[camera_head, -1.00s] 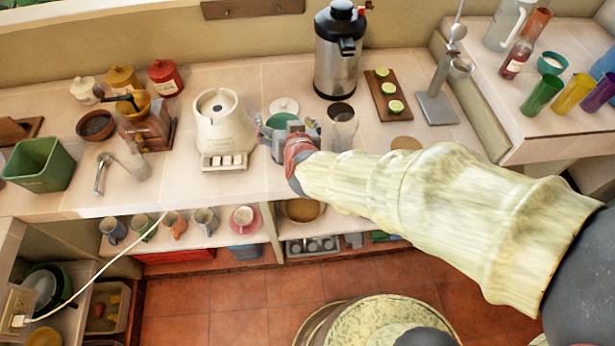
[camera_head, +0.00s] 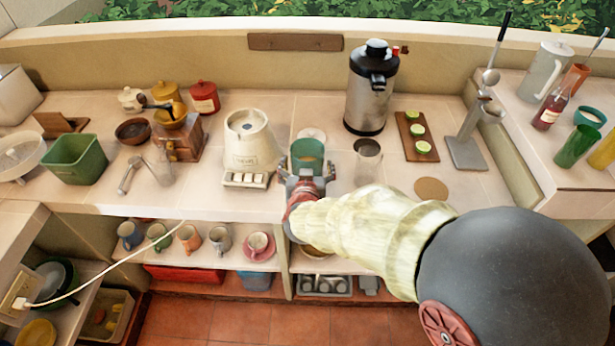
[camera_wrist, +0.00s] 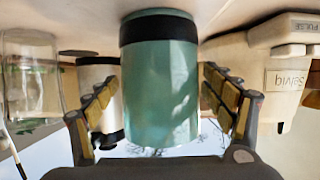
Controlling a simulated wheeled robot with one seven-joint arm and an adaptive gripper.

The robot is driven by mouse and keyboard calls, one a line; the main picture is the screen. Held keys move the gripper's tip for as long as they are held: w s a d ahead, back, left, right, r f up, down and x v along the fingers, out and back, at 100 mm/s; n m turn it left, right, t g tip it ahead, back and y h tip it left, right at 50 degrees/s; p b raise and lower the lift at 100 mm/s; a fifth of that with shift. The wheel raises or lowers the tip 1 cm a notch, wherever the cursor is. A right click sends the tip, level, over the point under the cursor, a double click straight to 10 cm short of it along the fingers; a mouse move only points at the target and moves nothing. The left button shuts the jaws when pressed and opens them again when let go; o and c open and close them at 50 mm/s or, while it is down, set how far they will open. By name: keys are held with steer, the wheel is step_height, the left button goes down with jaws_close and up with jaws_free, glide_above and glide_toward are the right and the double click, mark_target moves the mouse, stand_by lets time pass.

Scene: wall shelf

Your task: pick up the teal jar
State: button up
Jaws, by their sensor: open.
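The teal jar (camera_head: 307,152) stands upright near the counter's front edge, between a cream appliance and a clear glass. My gripper (camera_head: 305,176) reaches it from the front and hides its lower part. In the wrist view, which is upside down, the teal jar (camera_wrist: 158,90) fills the middle, with a dark band at its base end. My gripper (camera_wrist: 160,98) is open, with one finger on each side of the jar. A narrow gap shows between the jar and each finger.
The cream appliance (camera_head: 250,145) stands close on the left and the clear glass (camera_head: 367,162) close on the right. A white disc (camera_head: 311,134) lies behind the jar. A steel dispenser (camera_head: 371,90) stands farther back. A shelf with several mugs (camera_head: 190,238) is below the counter.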

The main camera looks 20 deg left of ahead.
steer(key=shift+w+a+f, duration=0.1)
steer(key=shift+w, duration=0.3)
steer(key=shift+c, duration=0.8)
steer(key=c, duration=1.5)
